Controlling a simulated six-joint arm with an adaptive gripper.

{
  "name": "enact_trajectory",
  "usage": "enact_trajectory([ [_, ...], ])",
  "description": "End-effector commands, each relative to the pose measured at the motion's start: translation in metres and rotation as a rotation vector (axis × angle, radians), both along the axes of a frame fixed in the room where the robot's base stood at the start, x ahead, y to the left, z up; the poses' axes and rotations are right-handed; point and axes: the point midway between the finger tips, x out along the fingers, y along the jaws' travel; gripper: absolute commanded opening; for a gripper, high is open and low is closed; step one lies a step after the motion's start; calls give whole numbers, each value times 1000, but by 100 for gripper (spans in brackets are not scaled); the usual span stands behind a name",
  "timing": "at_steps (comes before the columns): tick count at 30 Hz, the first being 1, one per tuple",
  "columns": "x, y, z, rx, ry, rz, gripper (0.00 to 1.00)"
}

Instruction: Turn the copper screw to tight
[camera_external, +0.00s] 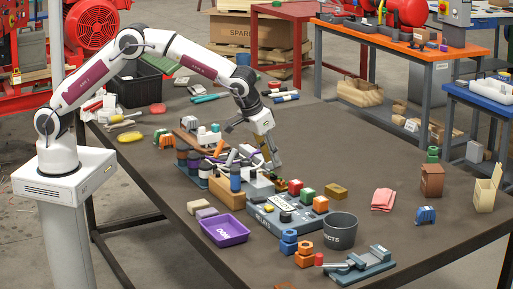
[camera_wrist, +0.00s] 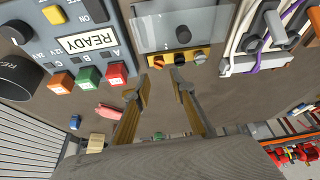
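In the wrist view, a row of small screw heads sits along the near edge of a grey panel with a clear window (camera_wrist: 160,35). The left head looks copper-orange, and I take it for the copper screw (camera_wrist: 157,62). A dark head (camera_wrist: 179,58) is in the middle and a paler one (camera_wrist: 200,57) is at the right. My gripper (camera_wrist: 161,82) is open and empty, its two brass-coloured fingers apart, with their tips just short of the row. In the external view my gripper (camera_external: 270,156) points down over the middle of the table. The screws are too small to tell there.
A control box labelled READY (camera_wrist: 85,40) with coloured buttons stands beside the panel. Cables on a rack (camera_wrist: 255,45) are on the other side. A grey bin (camera_external: 340,230), purple tray (camera_external: 224,230) and vise (camera_external: 362,264) stand nearby.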

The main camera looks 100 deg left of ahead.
Motion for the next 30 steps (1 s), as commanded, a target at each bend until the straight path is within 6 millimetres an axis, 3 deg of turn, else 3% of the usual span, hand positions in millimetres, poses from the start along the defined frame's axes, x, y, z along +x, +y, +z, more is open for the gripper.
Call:
enact_trajectory([
  [17,2,-1,-2,3,-6,13,24],
  [30,11,11,-39,1,-5,13,24],
])
